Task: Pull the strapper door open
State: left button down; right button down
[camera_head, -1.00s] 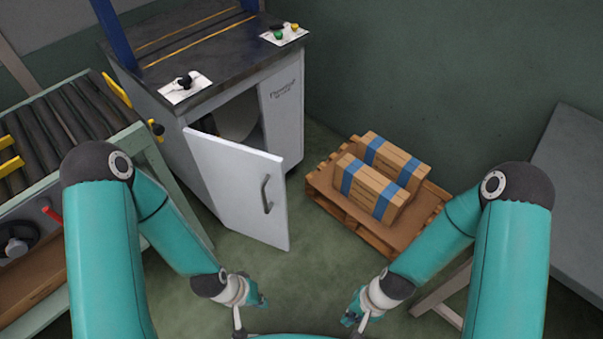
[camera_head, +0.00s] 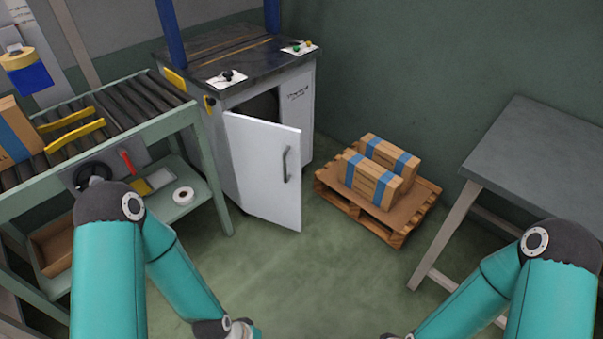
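The strapper (camera_head: 300,120) is a grey cabinet with a dark top (camera_head: 235,60) at the upper middle. Its white door (camera_head: 255,175) stands swung out from the front, and a dark opening (camera_head: 264,106) shows above and behind it. The grey bar handle (camera_head: 287,165) is upright near the door's right edge, with nothing touching it. My left and right arms come in from the lower corners. Only wrist parts show at the bottom edge, well below the door; the fingers of both grippers are out of the picture.
A roller conveyor (camera_head: 110,107) stands on the left, with a tape roll (camera_head: 184,196) on its lower shelf. A wooden pallet (camera_head: 397,238) with strapped boxes lies right of the door. A grey table (camera_head: 540,150) stands on the right. The green floor (camera_head: 300,275) before the door is clear.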

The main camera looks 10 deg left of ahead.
aim_at(266, 156)
jog(key=z, duration=0.4)
jog(key=i, duration=1.1)
jog(key=u, duration=0.55)
jog(key=i, duration=0.4)
jog(key=u, duration=0.3)
jog(key=k, duration=0.85)
jog(key=u, duration=0.15)
jog(key=i, duration=0.85)
jog(key=z, duration=0.05)
